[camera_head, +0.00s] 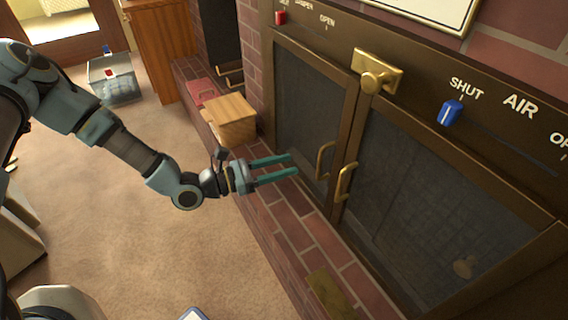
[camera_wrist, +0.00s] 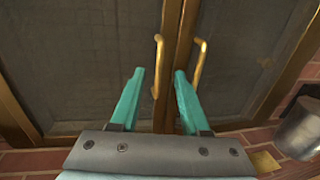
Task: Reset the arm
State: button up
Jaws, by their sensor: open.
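My gripper (camera_head: 296,164) is open and empty, with two teal fingers pointing at the fireplace doors. In the wrist view my gripper (camera_wrist: 158,76) has its fingers spread in front of the doors. The left brass handle (camera_head: 324,160) is just beyond the fingertips in the head view. In the wrist view the left handle (camera_wrist: 157,66) shows between the fingers, and the right handle (camera_wrist: 200,64) is just right of them. The gripper does not look closed on either handle. The left door (camera_head: 305,105) and right door (camera_head: 425,190) look shut.
A brick hearth (camera_head: 290,225) runs below the doors. A wooden box (camera_head: 232,118) sits on it, left of my gripper. A blue slider (camera_head: 451,112) and a brass latch (camera_head: 377,72) are above. A clear bin (camera_head: 115,78) stands on the carpet, which has open room (camera_head: 140,235).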

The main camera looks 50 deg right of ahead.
dwell(0.3)
jog(key=w+a+r+m+t+y+p, duration=0.2)
jog(key=w+a+r, duration=0.5)
jog(key=a, duration=0.8)
jog(key=w+a+r+m+t+y+p, duration=0.2)
jog(key=w+a+r+m+t+y, duration=0.3)
jog(key=a, duration=1.1)
jog(key=w+a+r+m+t+y+p, duration=0.3)
jog(key=w+a+r+y, duration=0.5)
jog(key=a+r, duration=0.4)
jog(key=w+a+m+t, duration=0.1)
jog(key=a+m, duration=0.1)
jog(key=a, duration=0.1)
jog(key=shift+w+a+m, duration=0.35)
jog(key=shift+w+m, duration=0.05)
jog(key=shift+r, duration=0.1)
jog(key=shift+c, duration=0.3)
